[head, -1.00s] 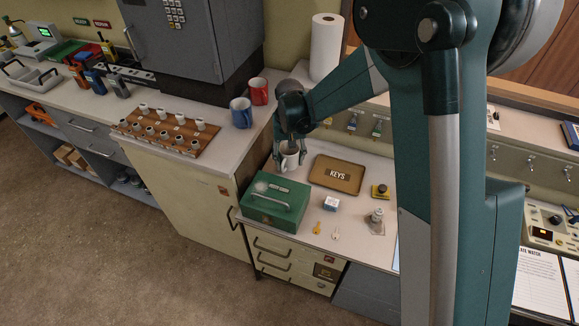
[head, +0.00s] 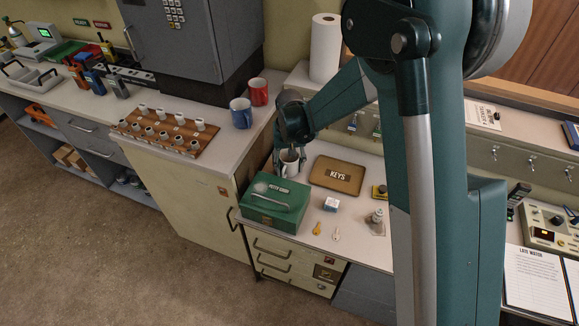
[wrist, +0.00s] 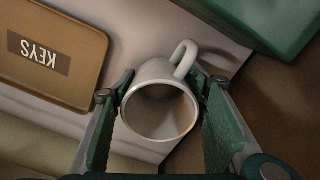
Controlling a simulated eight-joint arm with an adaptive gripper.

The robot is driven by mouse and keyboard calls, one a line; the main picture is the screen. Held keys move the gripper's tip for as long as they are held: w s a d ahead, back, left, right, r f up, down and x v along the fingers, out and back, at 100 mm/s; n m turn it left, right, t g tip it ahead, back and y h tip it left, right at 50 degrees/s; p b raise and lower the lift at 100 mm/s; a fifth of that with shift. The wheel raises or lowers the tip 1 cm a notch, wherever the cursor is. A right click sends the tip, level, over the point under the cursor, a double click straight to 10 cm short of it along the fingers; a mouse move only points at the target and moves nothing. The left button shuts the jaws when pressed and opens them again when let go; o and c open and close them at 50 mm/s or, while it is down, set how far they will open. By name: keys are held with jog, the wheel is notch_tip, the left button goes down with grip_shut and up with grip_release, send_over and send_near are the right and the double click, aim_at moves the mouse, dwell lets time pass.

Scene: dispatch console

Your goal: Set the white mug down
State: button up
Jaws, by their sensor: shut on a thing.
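My gripper (wrist: 160,90) is shut on the mug, one finger on each side. The mug's base is hidden, so I cannot tell whether it touches the desk top.
A raised counter with a blue mug (head: 241,113) and a red mug (head: 258,92) is to the left. Small items lie nearer the front edge.

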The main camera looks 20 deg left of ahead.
jog(key=shift+f, duration=0.1)
jog(key=o, duration=1.1)
jog(key=shift+c, duration=0.2)
notch_tip(320, 180, up, 12)
jog(key=p, duration=0.2)
dwell(0.4)
jog(key=shift+r, duration=0.2)
